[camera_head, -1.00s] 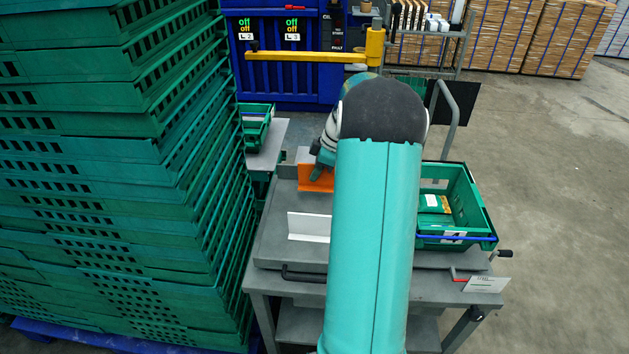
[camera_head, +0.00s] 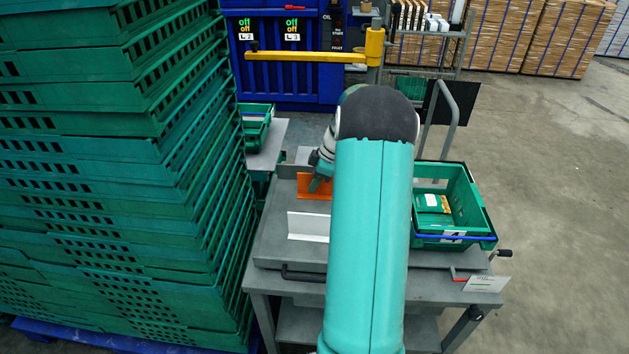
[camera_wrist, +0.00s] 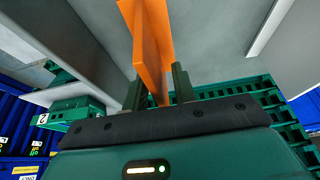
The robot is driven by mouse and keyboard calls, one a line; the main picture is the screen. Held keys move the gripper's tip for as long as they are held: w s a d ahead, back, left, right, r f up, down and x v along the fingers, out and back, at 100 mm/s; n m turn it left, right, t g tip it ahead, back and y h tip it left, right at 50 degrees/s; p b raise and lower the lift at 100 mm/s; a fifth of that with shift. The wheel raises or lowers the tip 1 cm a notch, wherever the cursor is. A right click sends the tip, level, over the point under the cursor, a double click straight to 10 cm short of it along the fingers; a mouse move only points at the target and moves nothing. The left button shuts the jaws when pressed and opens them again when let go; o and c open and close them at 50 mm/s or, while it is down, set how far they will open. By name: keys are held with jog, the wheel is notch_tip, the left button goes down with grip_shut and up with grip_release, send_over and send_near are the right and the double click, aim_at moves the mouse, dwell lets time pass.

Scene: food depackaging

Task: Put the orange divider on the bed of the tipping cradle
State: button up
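The orange divider (camera_head: 313,187) is an upright plate over the back left of the grey bed of the tipping cradle (camera_head: 270,235). My gripper (camera_head: 318,184) is at its top edge, partly hidden behind my arm. In the wrist view the divider (camera_wrist: 148,45) stands between the two dark fingers of my gripper (camera_wrist: 159,90), which are shut on it. I cannot tell whether its lower edge touches the bed. A white divider (camera_head: 308,226) stands on the bed nearer the front. My arm hides the middle of the bed.
A green crate (camera_head: 478,215) with packets inside stands at the right of the bed. A tall stack of green crates (camera_head: 120,190) rises close on the left. A small green bin (camera_head: 257,125) and a blue machine (camera_head: 285,80) are behind.

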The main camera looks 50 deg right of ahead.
jog(key=v, duration=1.2)
jog(key=shift+r, duration=0.1)
jog(key=a+r+m+h, duration=0.15)
jog(key=a+r, duration=0.35)
jog(key=a, duration=0.8)
jog(key=a+r+m+h, duration=0.15)
jog(key=a+r, duration=0.35)
jog(key=a, duration=0.7)
jog(key=s+a+m+t, duration=0.2)
jog(key=s+a+m, duration=0.2)
jog(key=s+a, duration=1.1)
jog(key=a, duration=0.2)
jog(key=shift+a+f+m, duration=0.25)
jog(key=shift+a+m, duration=0.15)
jog(key=shift+d, duration=0.15)
